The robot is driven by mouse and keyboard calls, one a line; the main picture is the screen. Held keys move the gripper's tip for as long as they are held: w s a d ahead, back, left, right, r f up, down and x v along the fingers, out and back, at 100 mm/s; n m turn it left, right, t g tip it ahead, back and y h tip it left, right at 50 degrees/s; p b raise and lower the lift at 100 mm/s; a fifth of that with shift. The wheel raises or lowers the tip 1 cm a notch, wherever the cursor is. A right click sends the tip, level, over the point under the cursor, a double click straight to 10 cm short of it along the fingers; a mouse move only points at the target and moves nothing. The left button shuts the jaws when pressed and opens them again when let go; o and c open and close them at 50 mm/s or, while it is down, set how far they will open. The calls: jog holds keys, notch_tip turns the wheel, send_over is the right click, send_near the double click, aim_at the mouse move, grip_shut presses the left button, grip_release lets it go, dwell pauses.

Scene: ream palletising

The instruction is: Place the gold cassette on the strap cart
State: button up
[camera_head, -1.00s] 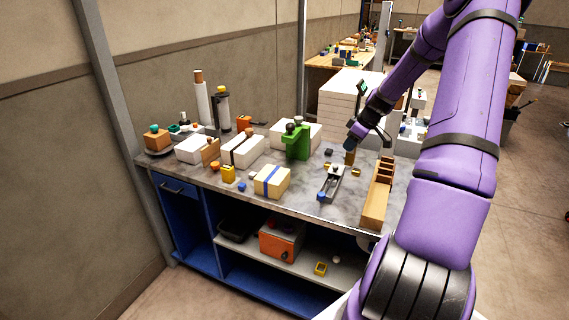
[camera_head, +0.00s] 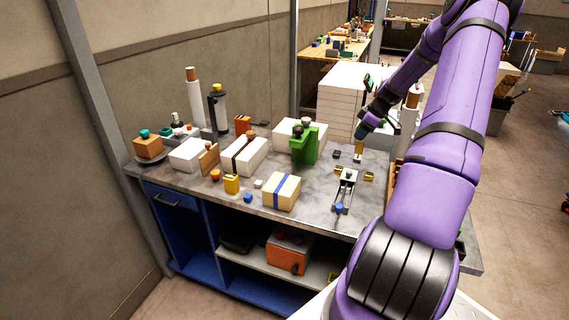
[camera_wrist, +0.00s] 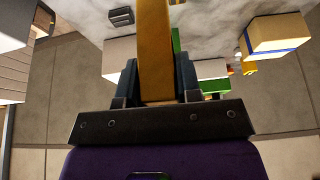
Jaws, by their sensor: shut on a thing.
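The gold cassette (camera_head: 359,148) is in my gripper (camera_head: 361,137), upright, above the right part of the grey worktop. In the wrist view the cassette (camera_wrist: 155,45) is a long gold bar between the two dark fingers, which are shut on it. Its lower end is close to the worktop; I cannot tell whether it touches. A small metal carriage with a blue knob (camera_head: 345,190), which looks like the strap cart, stands on the worktop in front of the cassette, apart from it. Small gold pieces lie on either side of it.
A green block fixture (camera_head: 304,148) and a blue-strapped ream (camera_head: 282,191) stand left of the carriage. A tall white stack (camera_head: 345,100) rises behind. White reams (camera_head: 243,156) and small parts crowd the left worktop. A wooden rack is mostly hidden behind my arm.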

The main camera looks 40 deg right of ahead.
jog(key=shift+w+a+f, duration=1.05)
jog(key=shift+a+f, duration=0.35)
jog(key=shift+a, duration=1.15)
jog(key=shift+w+a+f, duration=1)
jog(key=shift+a+f, duration=0.35)
jog(key=shift+a, duration=1.2)
jog(key=shift+w+a+f, duration=1.05)
jog(key=shift+a+f, duration=0.35)
jog(key=shift+a, duration=1.15)
jog(key=shift+f, duration=0.1)
jog(key=o, duration=1)
